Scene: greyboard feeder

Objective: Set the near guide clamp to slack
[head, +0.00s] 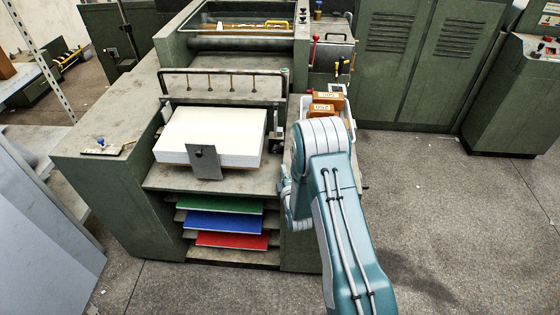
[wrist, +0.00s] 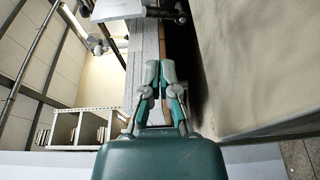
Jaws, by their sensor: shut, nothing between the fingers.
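The feeder holds a white paper stack (head: 215,135) on its front board. A grey upright guide plate (head: 205,165) stands against the stack's near side, with a small dark knob (head: 199,154) near its top. This looks like the near guide clamp, but its setting is too small to read. In the wrist view my gripper (wrist: 160,68) is shut and empty, its fingers together in front of a pale long edge. A grey plate with dark fittings (wrist: 140,12) shows beyond the fingertips; I cannot tell whether it is the guide. In the head view my arm mostly hides the gripper, right of the stack.
Green, blue (head: 224,222) and red boards lie on shelves below the stack. A metal rail (head: 222,73) spans behind it. Orange boxes (head: 322,110) sit in a bin right of the feeder. The floor (head: 445,220) at right is clear.

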